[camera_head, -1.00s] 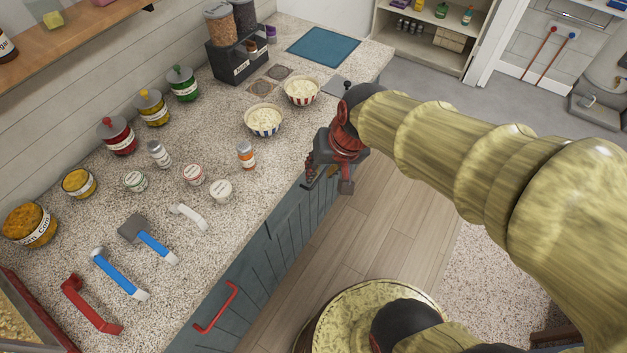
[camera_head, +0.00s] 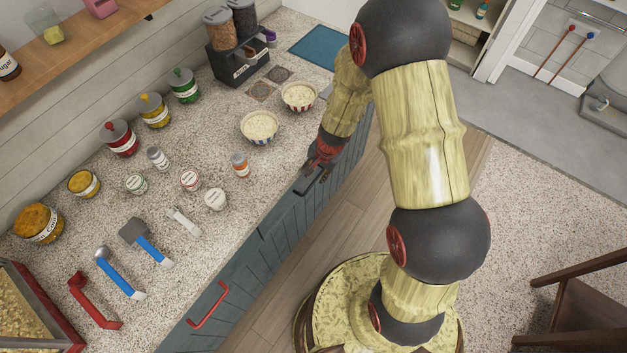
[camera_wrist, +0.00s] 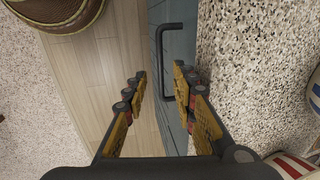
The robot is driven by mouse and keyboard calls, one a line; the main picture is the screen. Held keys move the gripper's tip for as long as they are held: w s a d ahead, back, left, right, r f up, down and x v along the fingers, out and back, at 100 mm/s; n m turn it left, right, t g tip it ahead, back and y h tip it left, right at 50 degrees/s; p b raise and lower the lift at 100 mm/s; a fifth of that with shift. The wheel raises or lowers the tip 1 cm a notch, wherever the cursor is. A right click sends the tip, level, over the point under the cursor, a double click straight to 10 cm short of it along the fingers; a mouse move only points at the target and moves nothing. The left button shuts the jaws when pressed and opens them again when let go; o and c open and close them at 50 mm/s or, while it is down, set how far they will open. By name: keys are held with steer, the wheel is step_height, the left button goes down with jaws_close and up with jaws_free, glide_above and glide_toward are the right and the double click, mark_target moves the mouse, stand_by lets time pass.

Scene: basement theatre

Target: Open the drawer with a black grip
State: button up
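The black grip (camera_wrist: 160,62) is a bar handle on a blue-grey front (camera_wrist: 176,45) below the counter edge, seen in the wrist view. My gripper (camera_wrist: 160,88) is open, with one finger over the wood floor and the other along the counter edge. The grip shows between and beyond the fingertips, and I see no contact. In the head view my gripper (camera_head: 316,166) is at the counter's front edge, by the blue-grey cabinet fronts (camera_head: 284,232). No open gap shows at the front.
A red handle (camera_head: 209,305) is on a nearer cabinet front. The speckled counter (camera_head: 215,135) holds two bowls (camera_head: 260,126), an orange-labelled shaker (camera_head: 240,165), jars and tools. A wooden chair (camera_head: 585,305) stands at lower right. The wood floor before the cabinets is clear.

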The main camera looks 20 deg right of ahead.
mark_target(312, 184)
steer(key=f, duration=0.2)
steer(key=f+b, duration=0.1)
steer(key=f, duration=0.1)
steer(key=w+a+f+b, duration=0.1)
steer(key=f, duration=0.1)
steer(key=shift+f, duration=0.35)
steer(key=shift+c, duration=0.8)
jaws_close()
